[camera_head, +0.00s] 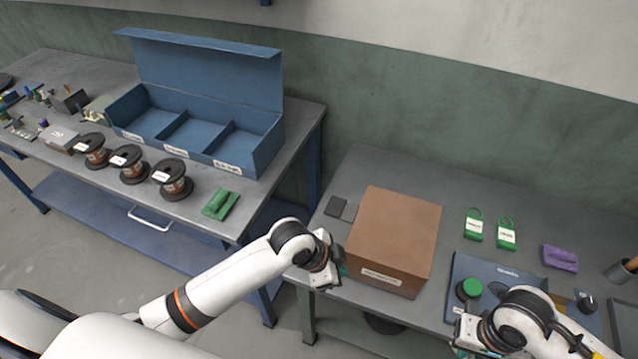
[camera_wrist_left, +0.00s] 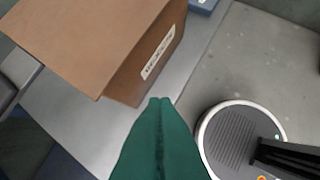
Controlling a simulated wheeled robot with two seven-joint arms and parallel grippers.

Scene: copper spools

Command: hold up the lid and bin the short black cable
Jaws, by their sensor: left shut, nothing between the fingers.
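A brown box (camera_head: 395,235) with a flat closed top and a white front label stands on the right-hand table; it also fills the upper left of the left wrist view (camera_wrist_left: 90,40). My left gripper (camera_head: 340,271) is beside the box's left front corner. Its green fingers (camera_wrist_left: 160,102) are shut and empty, pointing toward the box's labelled front side, apart from it in the wrist view. My right gripper (camera_head: 466,342) is low at the table's front edge, mostly hidden by its own wrist. I cannot make out a short black cable in either view.
A blue open-lidded case (camera_head: 235,156) with three compartments stands on the left table behind three copper spools (camera_head: 172,180). A green bundle (camera_head: 220,204) lies nearby. Right of the brown box are green tagged items (camera_head: 474,224), a purple bundle (camera_head: 560,258) and a blue panel (camera_head: 490,268).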

